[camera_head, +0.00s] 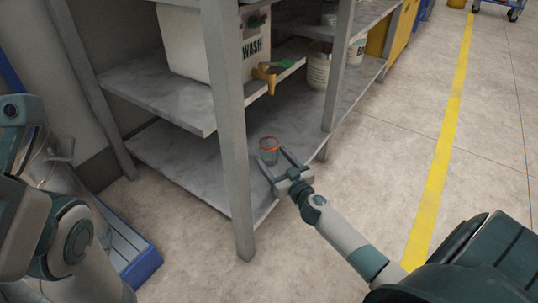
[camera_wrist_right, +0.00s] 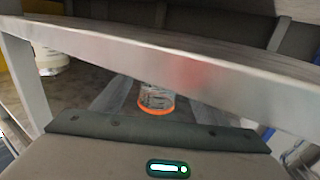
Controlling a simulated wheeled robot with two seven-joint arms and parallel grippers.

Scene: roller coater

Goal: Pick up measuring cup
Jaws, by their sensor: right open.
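The measuring cup (camera_head: 269,157) is a small clear cup with an orange rim, on the lower shelf (camera_head: 180,160) of the metal rack. My right gripper (camera_head: 274,156) reaches in over the front edge of that shelf. Its two fingers are open, with the cup at their tips and seemingly between them; whether they touch it I cannot tell. In the right wrist view the cup (camera_wrist_right: 156,97) shows between the blurred fingers, its orange rim towards the camera. Parts of my left arm show at the left, but I cannot make out its gripper.
A rack post (camera_head: 232,130) stands just left of my right gripper, and another post (camera_head: 338,70) is behind it to the right. Above is a shelf with a white WASH container (camera_head: 195,45) and its tap (camera_head: 267,76). A bucket (camera_head: 318,68) stands deeper right.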

